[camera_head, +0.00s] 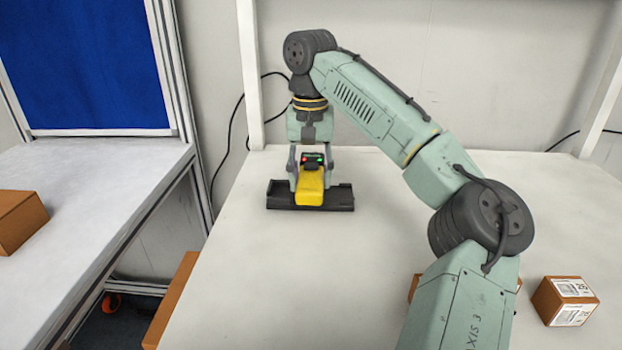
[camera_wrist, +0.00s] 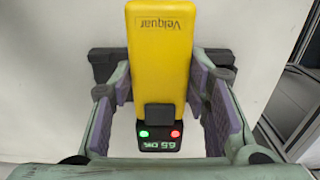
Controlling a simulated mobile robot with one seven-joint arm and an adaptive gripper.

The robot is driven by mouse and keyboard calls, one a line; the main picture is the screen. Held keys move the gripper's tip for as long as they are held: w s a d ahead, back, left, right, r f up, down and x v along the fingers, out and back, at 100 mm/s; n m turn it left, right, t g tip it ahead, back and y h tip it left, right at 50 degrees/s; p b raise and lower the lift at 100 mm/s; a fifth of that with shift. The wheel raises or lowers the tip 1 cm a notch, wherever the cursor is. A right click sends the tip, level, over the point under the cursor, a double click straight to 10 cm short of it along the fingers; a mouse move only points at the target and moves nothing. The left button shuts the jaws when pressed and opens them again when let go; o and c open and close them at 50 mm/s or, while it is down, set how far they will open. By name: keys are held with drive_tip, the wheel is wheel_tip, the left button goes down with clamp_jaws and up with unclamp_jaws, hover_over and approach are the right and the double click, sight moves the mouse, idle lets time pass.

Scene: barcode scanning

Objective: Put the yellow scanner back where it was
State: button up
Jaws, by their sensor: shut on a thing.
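The yellow scanner (camera_head: 310,186) is at the black holder (camera_head: 341,201) on the table, toward the back left in the head view. My gripper (camera_head: 309,172) points down with its fingers on both sides of the scanner and is shut on it. In the wrist view the scanner (camera_wrist: 160,55) lies lengthwise between the fingers of my gripper (camera_wrist: 162,100), with a small display and a green and a red light. Parts of the holder (camera_wrist: 105,62) show behind it on both sides. Whether the scanner rests fully in the holder cannot be told.
A small labelled box (camera_head: 565,300) stands at the right front of the white table (camera_head: 270,290); another box is mostly hidden behind my arm. A brown box (camera_head: 18,220) sits on the separate left table (camera_head: 95,185). The table around the holder is clear.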

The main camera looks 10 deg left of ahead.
sight(311, 172)
drive_tip(key=shift+w+a, duration=0.2)
drive_tip(key=shift+w, duration=0.75)
drive_tip(key=shift+f+p, duration=0.5)
drive_tip(key=shift+f, duration=1.3)
drive_tip(key=shift+f, duration=0.2)
drive_tip(key=o, duration=1.1)
drive_tip(key=shift+c, duration=0.2)
wheel_tip(311, 172, up, 12)
drive_tip(key=shift+s+r+p, duration=0.1)
drive_tip(key=shift+r+p, duration=0.1)
drive_tip(key=shift+p, duration=0.15)
